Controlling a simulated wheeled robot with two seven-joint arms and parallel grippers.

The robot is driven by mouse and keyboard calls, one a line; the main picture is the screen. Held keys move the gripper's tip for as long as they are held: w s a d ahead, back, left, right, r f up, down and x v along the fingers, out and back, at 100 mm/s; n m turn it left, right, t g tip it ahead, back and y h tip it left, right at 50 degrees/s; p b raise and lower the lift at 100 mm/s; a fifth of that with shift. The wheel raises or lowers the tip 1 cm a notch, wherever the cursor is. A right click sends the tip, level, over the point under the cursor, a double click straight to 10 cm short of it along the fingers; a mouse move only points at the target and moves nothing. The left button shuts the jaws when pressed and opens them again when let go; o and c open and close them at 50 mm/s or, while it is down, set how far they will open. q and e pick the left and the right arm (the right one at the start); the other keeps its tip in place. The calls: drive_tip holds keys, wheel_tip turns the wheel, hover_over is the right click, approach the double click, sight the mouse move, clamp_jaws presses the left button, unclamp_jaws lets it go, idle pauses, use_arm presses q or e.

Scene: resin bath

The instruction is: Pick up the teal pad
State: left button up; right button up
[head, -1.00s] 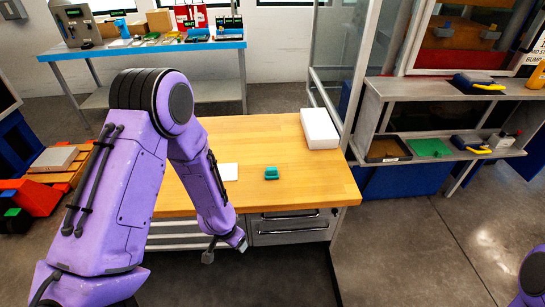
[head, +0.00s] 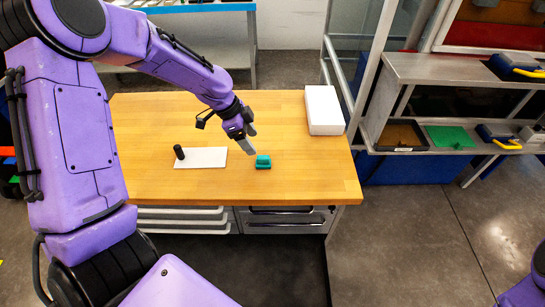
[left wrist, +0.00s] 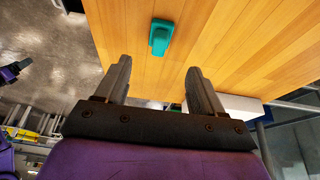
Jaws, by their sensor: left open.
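The teal pad (head: 263,162) lies on the wooden table (head: 300,185), right of a white sheet. It also shows in the left wrist view (left wrist: 160,37), beyond the fingertips and roughly centred between them. My left gripper (head: 243,141) is open and empty, above the table just to the left of and behind the pad, apart from it. In the left wrist view its two fingers (left wrist: 155,78) stand wide apart. My right gripper is not in view; only a bit of purple arm shows at the lower right of the head view.
A white sheet (head: 210,158) with a black cylinder (head: 179,152) on it lies left of the pad. A white box (head: 323,110) sits at the table's back right. A grey shelf (head: 440,69) with trays stands to the right. The table's front and right are clear.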

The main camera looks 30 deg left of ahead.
sight(262, 157)
use_arm(q)
drive_tip(key=p+x, duration=0.2)
drive_tip(key=x, duration=0.7)
drive_tip(key=shift+w+d+f, duration=0.1)
drive_tip(key=shift+d+f, duration=0.1)
drive_tip(key=c, duration=1.1)
